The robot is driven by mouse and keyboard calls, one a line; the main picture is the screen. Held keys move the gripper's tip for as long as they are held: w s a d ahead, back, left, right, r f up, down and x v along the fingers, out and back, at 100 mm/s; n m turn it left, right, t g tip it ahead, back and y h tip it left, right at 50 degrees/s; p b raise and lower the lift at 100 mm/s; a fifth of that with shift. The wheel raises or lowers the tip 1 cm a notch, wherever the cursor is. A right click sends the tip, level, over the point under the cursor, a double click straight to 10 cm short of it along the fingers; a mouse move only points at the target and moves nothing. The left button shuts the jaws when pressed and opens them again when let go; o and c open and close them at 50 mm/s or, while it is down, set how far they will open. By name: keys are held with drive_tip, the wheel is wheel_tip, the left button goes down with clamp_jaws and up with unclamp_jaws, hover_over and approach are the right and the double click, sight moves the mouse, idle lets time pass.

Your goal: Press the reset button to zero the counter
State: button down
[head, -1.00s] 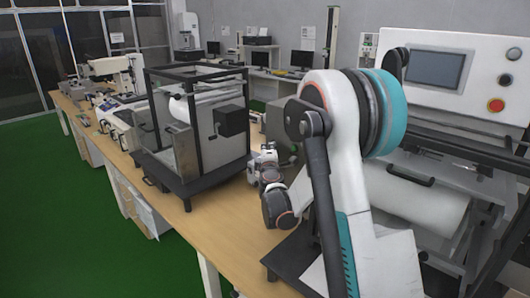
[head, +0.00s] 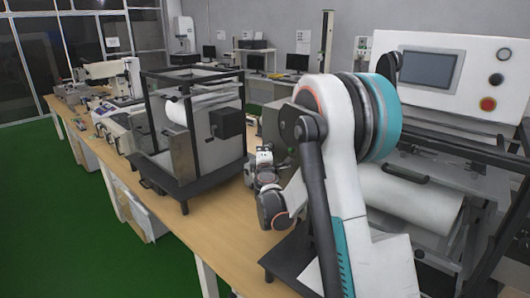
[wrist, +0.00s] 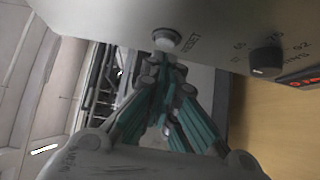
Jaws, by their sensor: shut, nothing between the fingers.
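In the wrist view, a round white button (wrist: 166,40) sits on the grey panel of a device, with the label RESET (wrist: 187,47) beside it. My gripper (wrist: 160,60) is shut and empty. Its fingertips are just below the button in the picture, overlapping its lower edge; I cannot tell whether they touch it. A red lit display (wrist: 302,80), probably the counter, is cut off at the right edge, so its digits are unreadable. In the head view my gripper (head: 265,158) is small, and its fingertips are not clear.
A black knob (wrist: 266,60) with printed numbers is right of the button. In the head view, a black-framed machine (head: 195,130) stands left of my arm on the wooden bench (head: 215,225). A large machine with a screen (head: 430,69) and red button (head: 488,104) stands right.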

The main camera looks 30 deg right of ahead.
drive_tip(key=a+p+v, duration=0.1)
drive_tip(key=v, duration=1)
drive_tip(key=shift+a+p, duration=0.25)
drive_tip(key=shift+p, duration=0.15)
drive_tip(key=shift+w+r, duration=0.15)
drive_tip(key=shift+r, duration=0.1)
drive_tip(key=s+a+r+m+g, duration=0.1)
drive_tip(key=s+r+m+g, duration=0.1)
drive_tip(key=s+r+m, duration=0.3)
drive_tip(key=s+a+m+g, duration=0.2)
drive_tip(key=s+m, duration=0.1)
drive_tip(key=s, duration=0.5)
drive_tip(key=s+a+f+m+g+y, duration=0.2)
drive_tip(key=s+a, duration=0.5)
drive_tip(key=s, duration=0.4)
drive_tip(key=s+a+f+m+g+y, duration=0.3)
drive_tip(key=s+a+y, duration=0.2)
drive_tip(key=s, duration=0.5)
drive_tip(key=a, duration=0.2)
drive_tip(key=shift+s+a+f+y, duration=0.25)
drive_tip(key=shift+s+a+y, duration=0.05)
drive_tip(key=shift+s+a, duration=0.05)
